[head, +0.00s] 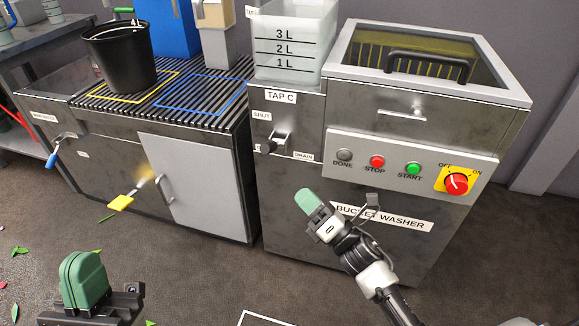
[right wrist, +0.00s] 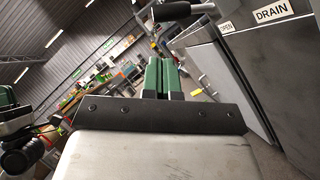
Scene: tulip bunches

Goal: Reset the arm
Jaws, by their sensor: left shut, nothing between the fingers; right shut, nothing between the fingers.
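My right gripper (head: 306,200) is in front of the bucket washer (head: 300,222), near its BUCKET WASHER label, with its green fingers together and empty. In the right wrist view its two green fingers (right wrist: 162,77) stand side by side, closed. My left gripper (head: 84,278) is at the lower left of the head view, over the floor. Its green fingers are together with nothing between them. Part of my left arm also shows at the left edge of the right wrist view.
The washer has a TAP C lever (head: 279,142), buttons and a red switch (head: 456,183). A black bucket (head: 119,55) stands on the slatted counter (head: 205,85) at left. A measuring tank (head: 290,40) sits above the tap. Leaves lie on the dark floor (head: 190,270).

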